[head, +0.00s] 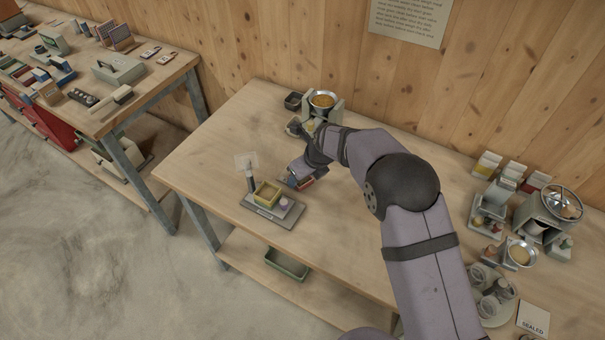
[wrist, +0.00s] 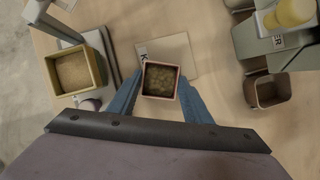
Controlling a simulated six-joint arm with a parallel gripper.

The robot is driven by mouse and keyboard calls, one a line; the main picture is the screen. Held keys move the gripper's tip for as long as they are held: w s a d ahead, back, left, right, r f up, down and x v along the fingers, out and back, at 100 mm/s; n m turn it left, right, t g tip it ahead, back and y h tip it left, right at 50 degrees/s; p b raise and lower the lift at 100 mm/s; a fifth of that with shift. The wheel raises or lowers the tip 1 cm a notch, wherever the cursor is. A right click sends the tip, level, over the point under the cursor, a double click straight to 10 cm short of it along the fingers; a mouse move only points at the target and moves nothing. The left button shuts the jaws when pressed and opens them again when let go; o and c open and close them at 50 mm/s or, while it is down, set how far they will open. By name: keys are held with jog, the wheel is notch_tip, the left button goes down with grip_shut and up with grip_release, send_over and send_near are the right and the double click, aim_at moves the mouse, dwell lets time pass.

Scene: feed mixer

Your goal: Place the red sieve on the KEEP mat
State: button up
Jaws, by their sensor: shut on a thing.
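The red sieve (wrist: 160,80) shows in the wrist view as a small square box with a reddish rim and dark, lumpy contents. My gripper (wrist: 160,98) is shut on it, with one blue finger on each side. A pale mat (wrist: 178,50) with a dark letter K at its corner lies just beyond and partly behind the sieve; the rest of its lettering is hidden. In the head view my gripper (head: 300,178) is low over the table, and only a bit of red shows there. I cannot tell whether the sieve touches the mat.
A yellow tray (head: 267,193) of pale grain stands on a grey scale (head: 262,210) close to the left of my gripper.

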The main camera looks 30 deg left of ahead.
jog(key=shift+f, duration=0.15)
jog(key=o, duration=1.2)
jog(key=shift+c, duration=0.2)
jog(key=b+v, duration=0.2)
jog(key=v, duration=1)
jog(key=shift+b, duration=0.4)
jog(key=shift+d, duration=0.1)
